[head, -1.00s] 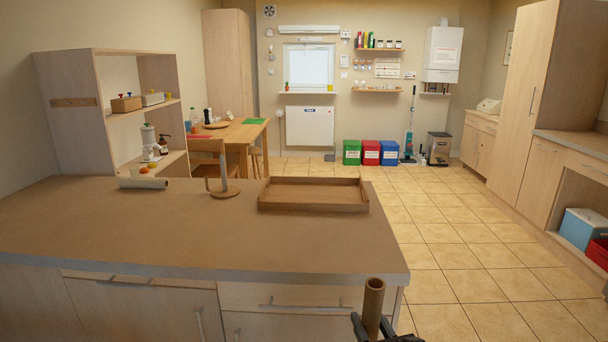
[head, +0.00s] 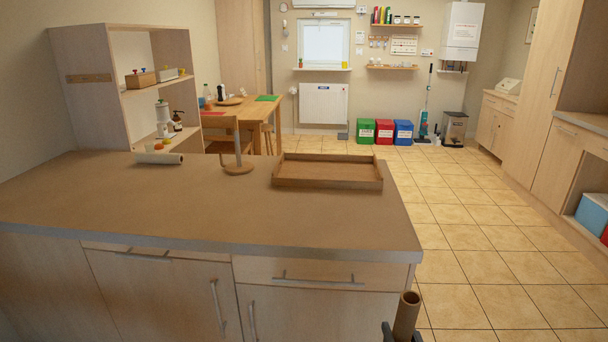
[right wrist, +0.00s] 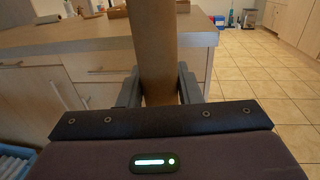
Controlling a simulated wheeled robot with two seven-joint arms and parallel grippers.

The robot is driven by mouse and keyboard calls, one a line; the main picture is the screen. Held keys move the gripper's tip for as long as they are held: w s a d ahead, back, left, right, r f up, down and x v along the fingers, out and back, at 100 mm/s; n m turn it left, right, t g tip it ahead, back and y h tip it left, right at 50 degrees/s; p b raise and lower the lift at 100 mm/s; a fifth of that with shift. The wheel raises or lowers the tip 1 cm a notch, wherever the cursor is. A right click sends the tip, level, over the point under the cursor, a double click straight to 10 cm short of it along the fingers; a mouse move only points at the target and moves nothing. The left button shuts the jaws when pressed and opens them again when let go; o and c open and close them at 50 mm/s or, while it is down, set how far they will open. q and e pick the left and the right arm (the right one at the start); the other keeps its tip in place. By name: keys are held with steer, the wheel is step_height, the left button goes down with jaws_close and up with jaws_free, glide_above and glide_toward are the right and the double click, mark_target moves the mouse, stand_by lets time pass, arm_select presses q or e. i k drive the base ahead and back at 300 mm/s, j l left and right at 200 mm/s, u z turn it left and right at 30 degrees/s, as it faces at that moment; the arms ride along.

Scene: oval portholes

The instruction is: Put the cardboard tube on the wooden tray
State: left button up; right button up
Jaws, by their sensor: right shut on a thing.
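The cardboard tube (head: 405,316) is brown and hollow and stands roughly upright at the bottom right of the head view, in front of the counter's right end. My right gripper (head: 402,335) is shut on it. In the right wrist view the tube (right wrist: 154,45) rises between the two fingers of the gripper (right wrist: 159,92). The wooden tray (head: 327,184) lies empty on the counter, towards its back right, apart from the tube. My left gripper is not in view.
The counter (head: 200,212) has a paper-towel holder (head: 238,165) left of the tray and a white roll (head: 158,158) at the back left. Bare counter lies in front of the tray. Tiled floor (head: 470,240) is open on the right.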

mark_target(336, 176)
steer(key=i+l+u, duration=0.15)
steer(key=l+u, duration=0.85)
steer(key=i+l, duration=0.05)
